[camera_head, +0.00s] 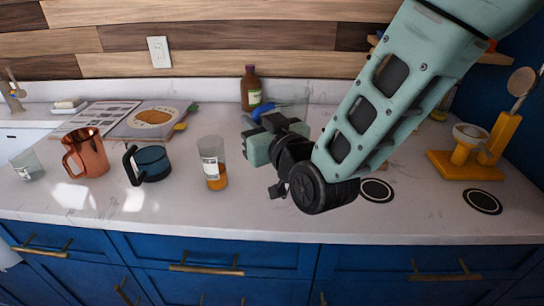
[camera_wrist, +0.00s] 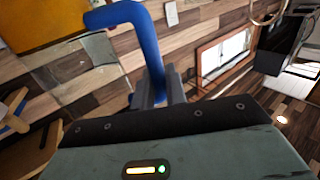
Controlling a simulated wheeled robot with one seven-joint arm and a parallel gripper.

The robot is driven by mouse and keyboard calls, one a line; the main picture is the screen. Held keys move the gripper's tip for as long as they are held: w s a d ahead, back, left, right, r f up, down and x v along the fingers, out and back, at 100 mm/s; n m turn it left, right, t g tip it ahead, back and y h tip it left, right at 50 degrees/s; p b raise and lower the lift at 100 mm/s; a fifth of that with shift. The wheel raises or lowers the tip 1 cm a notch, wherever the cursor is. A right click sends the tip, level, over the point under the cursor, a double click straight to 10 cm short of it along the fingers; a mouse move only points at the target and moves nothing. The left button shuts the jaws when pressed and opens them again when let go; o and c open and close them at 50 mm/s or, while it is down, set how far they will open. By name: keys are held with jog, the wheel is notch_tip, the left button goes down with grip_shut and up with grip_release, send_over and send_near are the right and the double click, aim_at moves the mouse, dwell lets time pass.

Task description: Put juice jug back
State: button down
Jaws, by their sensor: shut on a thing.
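The juice jug shows in the head view as a blue handle (camera_head: 263,108) and part of a clear body beside it, beyond my gripper (camera_head: 268,122). The arm and gripper hide much of the jug. In the wrist view the blue handle (camera_wrist: 147,50) runs down between the fingers of my gripper (camera_wrist: 158,88), which is shut on it. An orange-yellow area, probably juice in the jug, fills the top left there. A glass (camera_head: 212,162) with orange liquid at its bottom stands on the counter, left of my gripper.
A brown bottle (camera_head: 251,90) stands behind. A dark mug (camera_head: 152,163), a copper pitcher (camera_head: 90,153) and an empty glass (camera_head: 27,165) stand left. An open book (camera_head: 110,120) lies behind them. Dark round markers (camera_head: 377,190) and a yellow stand (camera_head: 470,165) are at right.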

jog(key=shift+f+p, duration=0.35)
jog(key=shift+f, duration=3.25)
jog(key=shift+f+b, duration=0.2)
jog(key=shift+b, duration=0.1)
jog(key=c, duration=1.4)
grip_release()
jog(key=shift+c, duration=0.2)
jog(key=shift+r, duration=0.15)
jog(key=shift+s, duration=0.15)
jog(key=p+v, duration=0.1)
jog(key=v, duration=0.8)
jog(key=shift+r+p, duration=0.25)
jog(key=shift+p, duration=0.15)
